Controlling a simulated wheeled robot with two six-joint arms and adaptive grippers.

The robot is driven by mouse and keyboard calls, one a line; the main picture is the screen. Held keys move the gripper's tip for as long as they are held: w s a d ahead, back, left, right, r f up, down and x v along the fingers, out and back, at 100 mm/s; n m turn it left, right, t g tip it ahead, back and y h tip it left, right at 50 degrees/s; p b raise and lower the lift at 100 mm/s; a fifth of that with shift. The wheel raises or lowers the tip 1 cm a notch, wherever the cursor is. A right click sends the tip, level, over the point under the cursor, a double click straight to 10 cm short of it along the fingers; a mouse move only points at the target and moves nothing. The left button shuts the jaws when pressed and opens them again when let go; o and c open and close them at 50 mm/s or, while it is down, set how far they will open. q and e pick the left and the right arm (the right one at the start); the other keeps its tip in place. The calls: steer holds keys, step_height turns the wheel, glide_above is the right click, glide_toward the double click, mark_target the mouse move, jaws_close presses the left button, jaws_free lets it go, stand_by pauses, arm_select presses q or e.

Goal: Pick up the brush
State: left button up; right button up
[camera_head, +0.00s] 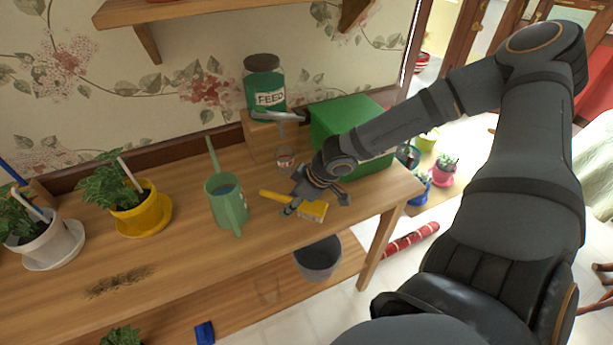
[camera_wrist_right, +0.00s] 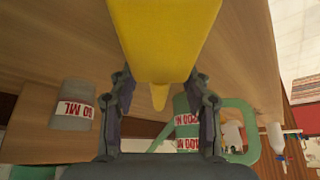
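The yellow brush (camera_head: 313,210) is on the wooden table in the head view, its handle pointing left toward the watering can. Its broad yellow body (camera_wrist_right: 165,35) fills the upper middle of the right wrist view, with the handle foreshortened below. My right gripper (camera_head: 317,204) is right at the brush, with its fingers spread on either side of the body. The fingers look open in the right wrist view (camera_wrist_right: 162,78), but the fingertips are partly hidden by the brush, so contact is unclear. My left gripper is not in view.
A green watering can (camera_head: 228,205) stands left of the brush. A feed jar (camera_head: 265,85), a green box (camera_head: 335,125) and a small measuring cup (camera_head: 285,158) are behind. Potted plants sit farther left. The table's front edge is near, with a grey bucket (camera_head: 318,262) below.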

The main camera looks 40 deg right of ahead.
mark_target(286, 197)
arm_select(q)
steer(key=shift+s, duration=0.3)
arm_select(e)
jaws_close()
